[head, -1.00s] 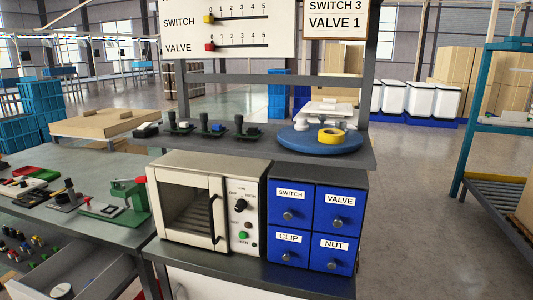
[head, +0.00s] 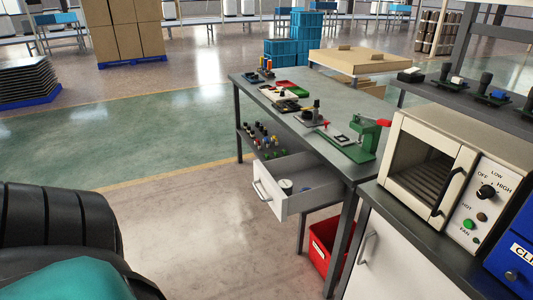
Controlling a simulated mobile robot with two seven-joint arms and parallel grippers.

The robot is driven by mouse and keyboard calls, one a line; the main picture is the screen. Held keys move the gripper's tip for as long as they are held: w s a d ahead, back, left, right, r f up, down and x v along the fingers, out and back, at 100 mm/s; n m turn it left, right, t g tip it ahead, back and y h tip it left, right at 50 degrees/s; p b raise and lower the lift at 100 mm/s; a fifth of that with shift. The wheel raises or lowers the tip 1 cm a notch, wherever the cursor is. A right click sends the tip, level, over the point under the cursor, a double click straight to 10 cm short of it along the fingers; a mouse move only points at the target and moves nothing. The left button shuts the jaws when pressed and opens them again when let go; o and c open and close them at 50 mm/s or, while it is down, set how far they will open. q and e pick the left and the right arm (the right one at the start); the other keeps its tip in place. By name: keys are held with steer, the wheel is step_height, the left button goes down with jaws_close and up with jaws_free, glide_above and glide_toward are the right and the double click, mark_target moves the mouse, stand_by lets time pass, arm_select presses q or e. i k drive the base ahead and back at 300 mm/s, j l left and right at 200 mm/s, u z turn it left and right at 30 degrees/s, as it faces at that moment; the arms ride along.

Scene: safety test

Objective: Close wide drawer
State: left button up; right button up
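The wide drawer (head: 303,199) is light grey with a bar handle (head: 262,190) on its front. It is pulled out from under the grey workbench (head: 345,165). A round white item (head: 286,185) and a small dark item lie inside it. Neither of my grippers shows in the head view, and nothing visible touches the drawer.
An oven (head: 435,165) and a blue drawer unit (head: 515,255) stand on the counter at right, above a white cabinet (head: 390,260). A red bin (head: 325,245) sits under the bench. A green press (head: 362,138) stands on the bench. The floor left of the drawer is clear.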

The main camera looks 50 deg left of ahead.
mark_target(304, 169)
steer(key=u, duration=1.5)
steer(key=i+l+z, duration=0.1)
steer(key=i, duration=0.4)
steer(key=i+l+z, duration=0.15)
steer(key=i, duration=0.35)
